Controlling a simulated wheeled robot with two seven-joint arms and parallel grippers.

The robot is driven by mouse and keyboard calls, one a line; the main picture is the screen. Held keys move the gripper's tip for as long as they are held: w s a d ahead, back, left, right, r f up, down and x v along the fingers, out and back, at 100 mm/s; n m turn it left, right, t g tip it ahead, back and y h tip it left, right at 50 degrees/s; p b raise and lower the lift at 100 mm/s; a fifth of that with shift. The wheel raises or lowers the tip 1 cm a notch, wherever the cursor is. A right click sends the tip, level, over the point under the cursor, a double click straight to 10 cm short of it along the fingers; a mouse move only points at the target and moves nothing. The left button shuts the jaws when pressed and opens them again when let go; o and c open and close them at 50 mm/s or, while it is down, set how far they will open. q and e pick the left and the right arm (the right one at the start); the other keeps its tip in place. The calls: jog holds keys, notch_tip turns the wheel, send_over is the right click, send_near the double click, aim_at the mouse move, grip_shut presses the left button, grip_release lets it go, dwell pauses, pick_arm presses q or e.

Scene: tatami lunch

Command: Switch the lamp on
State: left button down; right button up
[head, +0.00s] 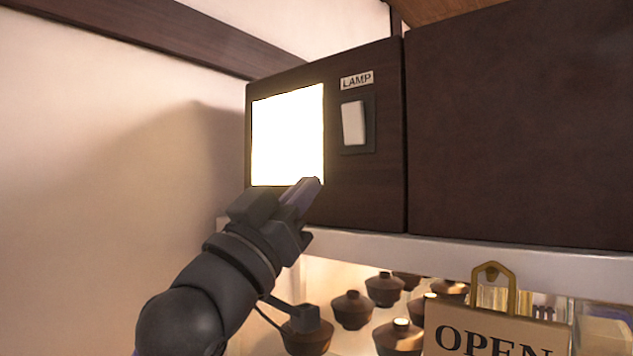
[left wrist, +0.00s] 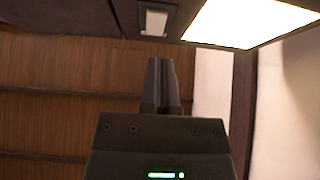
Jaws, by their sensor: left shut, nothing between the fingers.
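The lamp panel (head: 288,137) glows bright white on the dark wooden cabinet front. The white rocker switch (head: 354,123) is to its right, under a LAMP label (head: 356,80). In the left wrist view, the switch (left wrist: 155,22) is at the top and the lit panel (left wrist: 250,22) is at the upper right. My left gripper (head: 312,184) is shut and empty, in front of the panel's lower right corner, below and left of the switch. Its closed fingers (left wrist: 161,66) point toward the switch side in the wrist view. My right gripper is out of view.
A white shelf edge (head: 520,256) runs below the cabinet. Several lidded bowls (head: 352,309) stand under it. An OPEN sign (head: 495,335) hangs at the lower right. A pale wall (head: 90,180) is at the left.

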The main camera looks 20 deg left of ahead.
pick_arm(q)
jog(key=b+v, duration=0.1)
jog(key=v, duration=0.2)
jog(key=shift+s+f, duration=0.25)
jog(key=shift+f, duration=0.1)
jog(key=shift+s, duration=0.15)
